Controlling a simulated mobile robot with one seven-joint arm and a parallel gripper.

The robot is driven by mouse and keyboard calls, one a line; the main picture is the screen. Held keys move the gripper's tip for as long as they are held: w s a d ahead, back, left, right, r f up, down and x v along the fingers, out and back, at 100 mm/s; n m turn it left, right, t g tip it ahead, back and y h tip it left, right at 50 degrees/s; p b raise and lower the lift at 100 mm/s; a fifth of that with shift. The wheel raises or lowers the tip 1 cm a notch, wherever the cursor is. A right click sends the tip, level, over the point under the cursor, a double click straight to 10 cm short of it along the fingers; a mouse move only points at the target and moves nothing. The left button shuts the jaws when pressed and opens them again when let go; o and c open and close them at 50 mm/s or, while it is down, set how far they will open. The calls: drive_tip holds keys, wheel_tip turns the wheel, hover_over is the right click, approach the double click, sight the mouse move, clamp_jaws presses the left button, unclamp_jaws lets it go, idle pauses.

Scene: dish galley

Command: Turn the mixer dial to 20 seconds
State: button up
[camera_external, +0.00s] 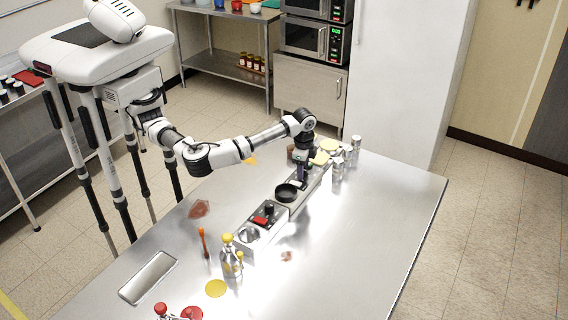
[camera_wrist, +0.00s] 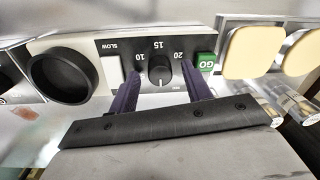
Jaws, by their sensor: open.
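The mixer's control panel (camera_wrist: 128,48) fills the upper middle of the wrist view, with the numbers 10, 15 and 20 around a black dial (camera_wrist: 158,72). A pale mark shows on the dial's lower side; its exact setting is hard to read. A green GO button (camera_wrist: 206,62) is right of the dial and a white SLOW switch (camera_wrist: 111,72) left of it. My gripper (camera_wrist: 161,78) is open, one finger on each side of the dial; contact cannot be told. In the external view my gripper (camera_external: 302,181) points down at the mixer and hides the dial.
A round black cup (camera_wrist: 61,76) sits left of the panel; it also shows in the external view (camera_external: 286,192). Pale yellow pieces (camera_wrist: 252,50) lie to the right. Metal shakers (camera_external: 338,170), a yellow-capped bottle (camera_external: 231,262) and a red-button unit (camera_external: 258,222) stand nearby. The table's right side is clear.

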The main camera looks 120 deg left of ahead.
drive_tip(key=shift+f, duration=0.15)
drive_tip(key=c, duration=1)
